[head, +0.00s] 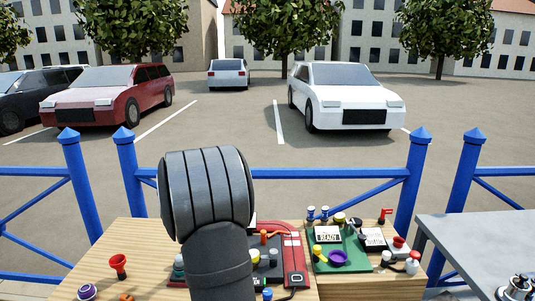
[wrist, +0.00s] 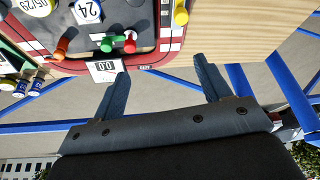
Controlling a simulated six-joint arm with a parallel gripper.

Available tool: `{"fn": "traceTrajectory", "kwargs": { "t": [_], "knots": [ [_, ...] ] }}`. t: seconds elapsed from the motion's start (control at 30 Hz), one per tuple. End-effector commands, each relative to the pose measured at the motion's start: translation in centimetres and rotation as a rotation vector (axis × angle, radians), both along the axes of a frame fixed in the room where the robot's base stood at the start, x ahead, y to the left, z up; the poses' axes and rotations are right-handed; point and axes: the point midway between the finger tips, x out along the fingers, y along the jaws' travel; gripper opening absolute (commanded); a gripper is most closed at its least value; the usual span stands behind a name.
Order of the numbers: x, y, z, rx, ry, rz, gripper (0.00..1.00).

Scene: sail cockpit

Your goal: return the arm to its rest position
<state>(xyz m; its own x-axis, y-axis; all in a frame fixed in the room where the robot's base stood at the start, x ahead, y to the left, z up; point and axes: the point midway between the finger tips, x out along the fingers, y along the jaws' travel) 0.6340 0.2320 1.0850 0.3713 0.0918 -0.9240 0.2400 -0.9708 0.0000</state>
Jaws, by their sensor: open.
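In the wrist view my gripper (wrist: 161,68) is open, its two dark fingers apart with nothing between them. In the head view my dark grey arm (head: 210,210) stands raised in front of the wooden table (head: 135,250). It hides part of the red board (head: 290,240), and my gripper cannot be made out there.
A grey table (head: 480,235) is at right. Blue railing (head: 290,173) runs behind. The air above the table's left part is clear.

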Motion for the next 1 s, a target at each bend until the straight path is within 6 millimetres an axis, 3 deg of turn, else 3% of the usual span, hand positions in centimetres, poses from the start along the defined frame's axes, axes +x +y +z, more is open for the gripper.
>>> {"fn": "traceTrajectory", "kwargs": {
  "t": [0.5,1.0],
  "knots": [
    [1.0,-10.5,0.0,0.000,-0.001,-0.277,0.70],
    [0.3,-20.4,0.0,0.000,0.000,-0.550,0.70]
  ]
}}
